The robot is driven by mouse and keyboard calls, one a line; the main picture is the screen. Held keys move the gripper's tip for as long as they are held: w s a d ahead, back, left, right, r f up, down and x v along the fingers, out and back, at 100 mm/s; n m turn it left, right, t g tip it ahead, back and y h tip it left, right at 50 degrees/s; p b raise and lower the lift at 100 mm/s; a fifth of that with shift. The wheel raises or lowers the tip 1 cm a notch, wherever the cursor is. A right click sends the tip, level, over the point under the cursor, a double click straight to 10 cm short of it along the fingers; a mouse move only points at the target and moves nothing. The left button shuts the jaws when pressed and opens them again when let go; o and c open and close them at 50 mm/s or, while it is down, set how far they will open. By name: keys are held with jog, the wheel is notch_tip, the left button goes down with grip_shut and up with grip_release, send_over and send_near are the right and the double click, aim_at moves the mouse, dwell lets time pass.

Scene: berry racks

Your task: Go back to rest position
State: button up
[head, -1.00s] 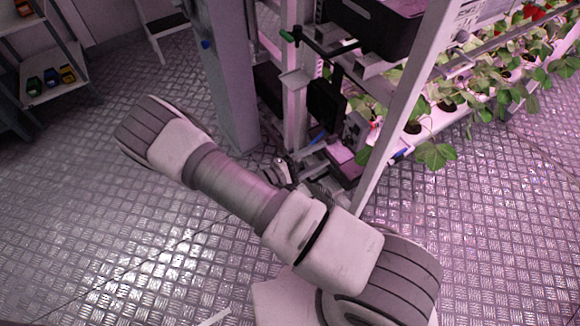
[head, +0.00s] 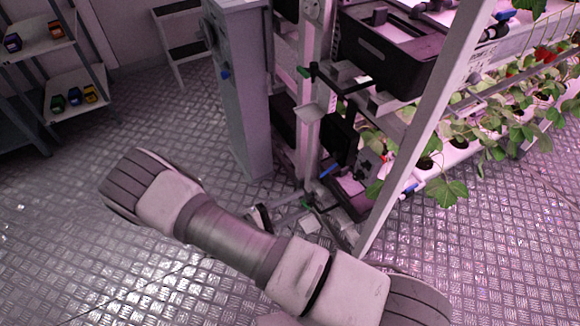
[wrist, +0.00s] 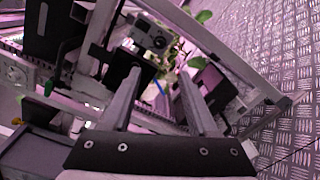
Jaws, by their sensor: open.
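My gripper (wrist: 160,76) shows in the wrist view with its two long fingers spread apart and nothing held between them. Beyond the fingers are parts of the rack, a small grey box-like device (wrist: 150,36) and some green leaves. In the head view my arm crosses the lower middle of the picture, bent, in front of the rack's foot. The gripper is mostly hidden behind the arm there, so its exact distance from the rack cannot be told.
The plant rack's slanted white post (head: 432,135) stands close to the right of my arm. A black crate (head: 385,50) sits on the rack. A grey cabinet (head: 240,100) stands behind, a shelf (head: 75,80) at far left. The metal floor (head: 60,220) at left is clear.

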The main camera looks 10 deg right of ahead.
jog(key=s+d+r+m+y, duration=0.2)
jog(key=s+r+m+y, duration=0.3)
jog(key=r, duration=0.7)
jog(key=s+d+r+m+y, duration=0.1)
jog(key=s+d+r+y, duration=0.15)
jog(key=r+y, duration=0.65)
jog(key=s+d+r+m+y, duration=0.1)
jog(key=s+r+m+y, duration=0.3)
jog(key=r, duration=1)
notch_tip(320, 180, up, 18)
jog(key=h+p, duration=0.1)
jog(key=p, duration=1.6)
jog(key=shift+s+n, duration=0.4)
jog(key=shift+a, duration=0.1)
